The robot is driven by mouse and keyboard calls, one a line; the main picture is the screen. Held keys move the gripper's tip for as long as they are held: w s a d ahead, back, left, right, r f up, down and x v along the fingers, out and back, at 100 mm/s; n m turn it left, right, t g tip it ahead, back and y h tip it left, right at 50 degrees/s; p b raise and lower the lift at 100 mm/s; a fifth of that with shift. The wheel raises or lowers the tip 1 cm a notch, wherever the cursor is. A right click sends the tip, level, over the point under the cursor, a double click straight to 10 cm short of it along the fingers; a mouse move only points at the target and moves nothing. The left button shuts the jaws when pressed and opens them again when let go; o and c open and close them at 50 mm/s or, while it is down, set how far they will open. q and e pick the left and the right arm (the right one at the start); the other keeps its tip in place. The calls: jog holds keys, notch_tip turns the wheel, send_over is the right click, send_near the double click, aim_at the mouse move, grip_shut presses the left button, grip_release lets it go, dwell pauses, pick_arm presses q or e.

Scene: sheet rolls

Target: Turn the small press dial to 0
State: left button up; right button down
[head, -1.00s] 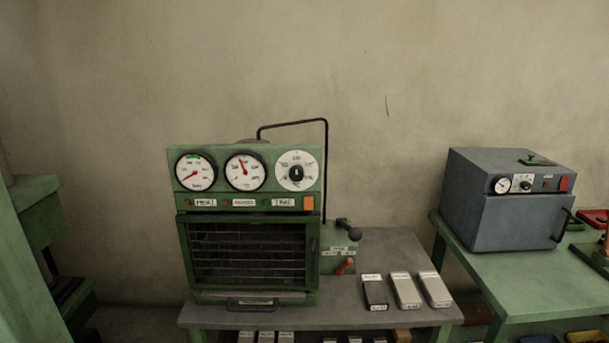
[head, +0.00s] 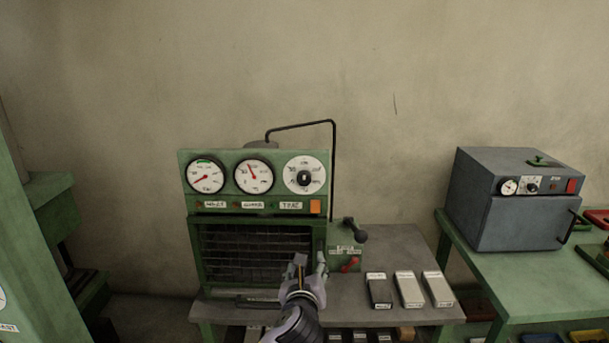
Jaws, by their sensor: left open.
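The green press (head: 188,222) with a wire-mesh front stands on the grey table. Its top panel carries two white gauges with red needles and, at right, a white round dial (head: 304,161) with a black knob (head: 304,177) in its centre. The dial's figures are too small to read. My left gripper (head: 310,262) is open and empty in front of the press's lower right front, below the dial and apart from it. It hides part of the mesh front and handle. My right gripper is not in view.
A black lever (head: 354,230) and a red lever (head: 350,265) sit right of the press. Several labelled blocks (head: 409,289) lie on the grey table (head: 400,245). A grey box with its own small dials (head: 520,225) stands on a green table at right.

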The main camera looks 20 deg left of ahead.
aim_at(304, 181)
pick_arm(q)
notch_tip(304, 181, up, 16)
jog(key=s+f+m+t+y, duration=0.1)
jog(key=s+m+t+y, duration=0.1)
jog(key=s+m+t, duration=0.1)
jog(key=p+x, duration=0.4)
jog(key=x, duration=1.2)
jog(key=shift+d+f, duration=0.15)
jog(key=shift+p+x, duration=0.3)
jog(key=shift+x, duration=0.55)
jog(key=shift+f, duration=0.1)
jog(key=shift+c, duration=0.2)
jog(key=c, duration=1.1)
